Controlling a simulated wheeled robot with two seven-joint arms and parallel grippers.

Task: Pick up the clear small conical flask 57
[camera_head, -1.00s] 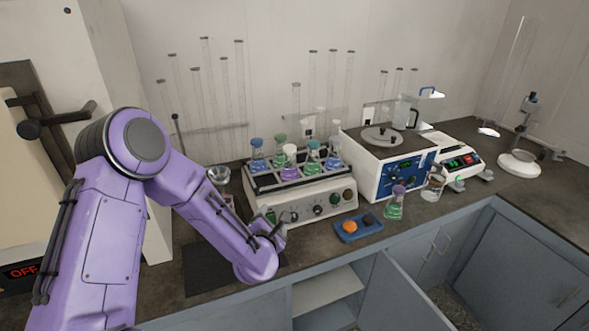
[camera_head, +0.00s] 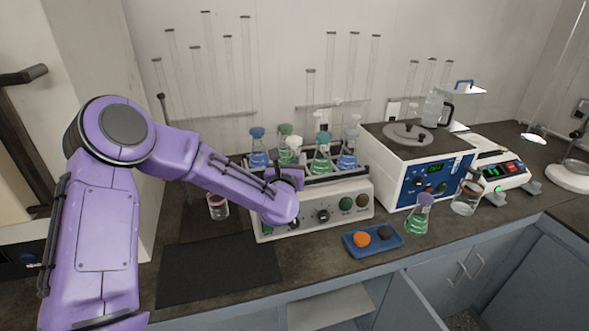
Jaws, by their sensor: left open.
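Several small conical flasks with coloured stoppers stand on the shaker (camera_head: 335,190). A blue-stoppered one (camera_head: 258,152) is at the left, a green-stoppered one (camera_head: 321,155) stands near the front, and another blue one (camera_head: 347,155) is at the right. A flask with green liquid and a purple stopper (camera_head: 418,218) stands on the counter. I cannot read the number 57 on any flask. My right gripper is out of view.
A blue tray (camera_head: 357,251) with an orange and a dark round item lies before the shaker. A white-and-blue device (camera_head: 408,182) stands right of it, with a glass vessel (camera_head: 466,198) nearby. A small beaker (camera_head: 217,207) is left. The dark mat (camera_head: 215,270) is clear.

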